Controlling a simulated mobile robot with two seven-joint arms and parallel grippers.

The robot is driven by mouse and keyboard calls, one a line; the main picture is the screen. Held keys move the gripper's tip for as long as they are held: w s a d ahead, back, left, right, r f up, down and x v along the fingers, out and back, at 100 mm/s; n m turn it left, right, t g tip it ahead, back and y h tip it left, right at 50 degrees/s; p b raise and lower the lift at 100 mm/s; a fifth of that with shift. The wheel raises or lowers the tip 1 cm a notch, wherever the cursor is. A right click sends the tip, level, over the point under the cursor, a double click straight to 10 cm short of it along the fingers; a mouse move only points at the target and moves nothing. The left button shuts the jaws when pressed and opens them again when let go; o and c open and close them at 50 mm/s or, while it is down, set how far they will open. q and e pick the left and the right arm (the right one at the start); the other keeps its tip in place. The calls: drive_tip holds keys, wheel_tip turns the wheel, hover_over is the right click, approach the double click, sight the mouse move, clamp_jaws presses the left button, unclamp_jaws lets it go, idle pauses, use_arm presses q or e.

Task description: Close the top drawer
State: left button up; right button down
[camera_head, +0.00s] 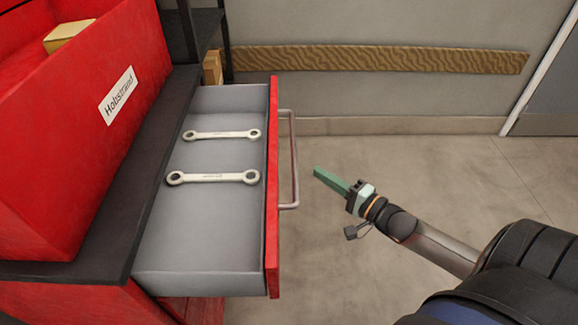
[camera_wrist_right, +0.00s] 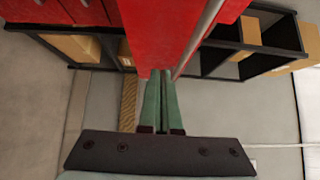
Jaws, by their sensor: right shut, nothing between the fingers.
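The top drawer (camera_head: 273,235) of the red cabinet is pulled out to the right, with a red front and a grey inside. Two wrenches lie in it, one farther back (camera_head: 222,134) and one nearer the middle (camera_head: 213,178). A metal bar handle (camera_head: 294,160) is on its front. My right gripper (camera_head: 318,173) has green fingers, shut and empty, just right of the handle and apart from it in the head view. In the right wrist view the fingers (camera_wrist_right: 162,100) point at the red drawer front (camera_wrist_right: 160,35), with the handle (camera_wrist_right: 200,35) beside it. My left gripper is not in view.
A red bin labelled Hobstrand (camera_head: 70,150) stands on the dark cabinet top (camera_head: 110,215). Black shelving (camera_wrist_right: 270,50) with boxes is behind. The floor (camera_head: 400,150) right of the drawer is clear apart from my right arm.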

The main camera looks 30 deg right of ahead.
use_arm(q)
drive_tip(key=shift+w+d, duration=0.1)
use_arm(e)
drive_tip(key=w+a, duration=0.4)
drive_tip(key=w, duration=0.3)
drive_tip(key=shift+w+a, duration=0.15)
drive_tip(key=shift+a, duration=0.2)
